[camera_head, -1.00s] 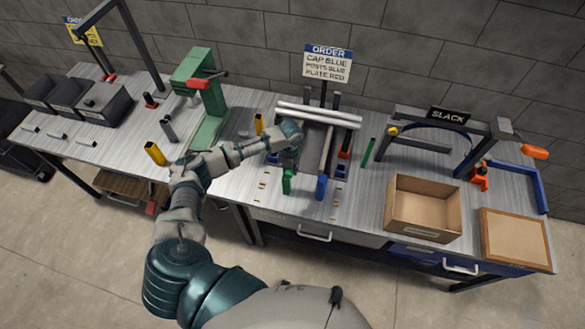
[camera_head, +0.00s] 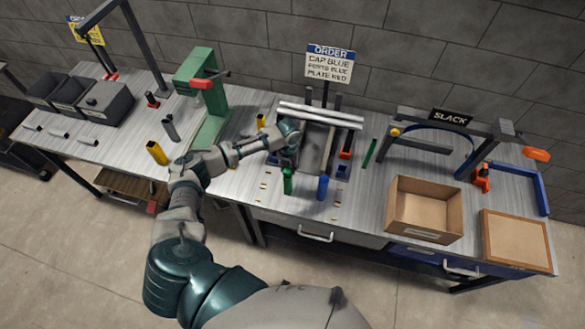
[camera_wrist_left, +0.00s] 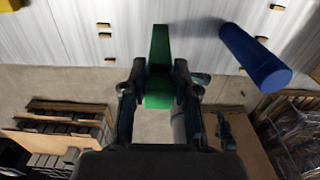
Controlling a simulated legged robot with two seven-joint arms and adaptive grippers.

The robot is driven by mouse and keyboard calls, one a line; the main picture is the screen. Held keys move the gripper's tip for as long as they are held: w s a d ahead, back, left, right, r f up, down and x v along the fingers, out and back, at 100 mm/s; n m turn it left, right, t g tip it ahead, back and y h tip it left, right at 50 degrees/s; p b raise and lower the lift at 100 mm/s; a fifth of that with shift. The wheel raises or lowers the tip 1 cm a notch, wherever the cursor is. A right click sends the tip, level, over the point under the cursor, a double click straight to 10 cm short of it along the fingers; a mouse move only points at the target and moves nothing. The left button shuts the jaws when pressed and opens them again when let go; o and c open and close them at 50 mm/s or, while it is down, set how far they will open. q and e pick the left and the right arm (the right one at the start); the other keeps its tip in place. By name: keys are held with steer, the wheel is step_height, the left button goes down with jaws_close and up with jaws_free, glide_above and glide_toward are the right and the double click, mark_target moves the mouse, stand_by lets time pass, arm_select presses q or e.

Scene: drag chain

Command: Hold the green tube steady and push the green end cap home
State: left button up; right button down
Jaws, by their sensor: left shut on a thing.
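A green piece, apparently the green tube (camera_head: 287,182), stands at the front of the bench in the head view. My left gripper (camera_head: 288,160) reaches over the bench at this piece. In the left wrist view the green tube (camera_wrist_left: 159,72) lies between the two fingers of my left gripper (camera_wrist_left: 160,92), which is shut on it. I cannot make out a separate green end cap; the fingers hide part of the green piece. A blue tube (camera_head: 322,188) stands just to the right, and it also shows in the left wrist view (camera_wrist_left: 255,55). My right gripper is not in view.
A rack with pale rods (camera_head: 320,117) stands behind my gripper. A thin green strip (camera_head: 369,153) is to the right, near an open cardboard box (camera_head: 424,232). A green press (camera_head: 205,95) and a yellow tube (camera_head: 157,153) are to the left. Small tan pieces dot the bench front.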

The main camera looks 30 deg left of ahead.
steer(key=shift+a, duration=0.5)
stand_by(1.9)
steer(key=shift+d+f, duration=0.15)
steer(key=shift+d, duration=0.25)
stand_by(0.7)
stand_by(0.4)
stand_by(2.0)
